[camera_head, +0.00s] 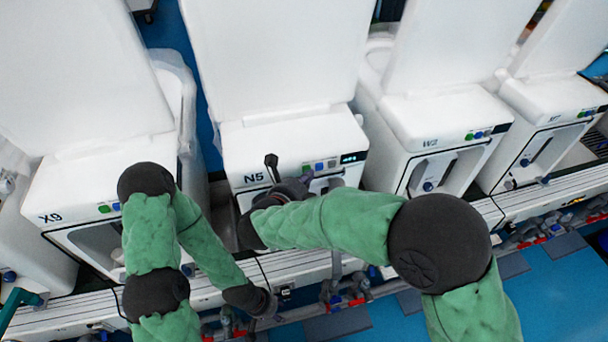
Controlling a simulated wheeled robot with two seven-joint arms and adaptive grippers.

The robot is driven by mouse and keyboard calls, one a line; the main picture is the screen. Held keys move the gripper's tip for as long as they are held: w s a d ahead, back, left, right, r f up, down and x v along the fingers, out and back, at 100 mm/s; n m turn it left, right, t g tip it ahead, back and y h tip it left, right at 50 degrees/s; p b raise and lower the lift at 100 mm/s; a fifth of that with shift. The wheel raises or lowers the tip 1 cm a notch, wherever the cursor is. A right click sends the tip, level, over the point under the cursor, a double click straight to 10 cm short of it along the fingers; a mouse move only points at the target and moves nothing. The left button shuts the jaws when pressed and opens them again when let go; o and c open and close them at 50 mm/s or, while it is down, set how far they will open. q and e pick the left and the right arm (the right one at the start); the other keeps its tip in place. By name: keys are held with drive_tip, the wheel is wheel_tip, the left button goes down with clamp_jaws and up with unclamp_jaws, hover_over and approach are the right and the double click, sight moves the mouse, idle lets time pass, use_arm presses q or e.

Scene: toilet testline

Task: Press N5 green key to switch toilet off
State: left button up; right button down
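The white toilet marked N5 (285,137) stands in the middle of the head view. On its front panel sit a green key (307,168), a blue key (319,166), a grey key (331,163) and a small lit display (353,157). My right gripper (282,172) is in front of the N5 panel, with a dark finger pointing up left of the keys. The green key is visible just right of that finger, and I see no clear contact. My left gripper (264,303) is low, over the rail below N5. Its fingers are too small and dark to read.
A pale rail (300,262) with pipes and fittings runs along the front. Blue floor (560,290) is open at lower right.

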drive_tip(key=shift+w, duration=0.2)
idle(0.4)
drive_tip(key=shift+s+d, duration=0.1)
drive_tip(key=shift+s, duration=0.6)
drive_tip(key=shift+d, duration=0.1)
drive_tip(key=s+d, duration=0.2)
drive_tip(key=s, duration=0.3)
drive_tip(key=shift+s+p, duration=0.3)
drive_tip(key=shift+s, duration=0.05)
idle(0.4)
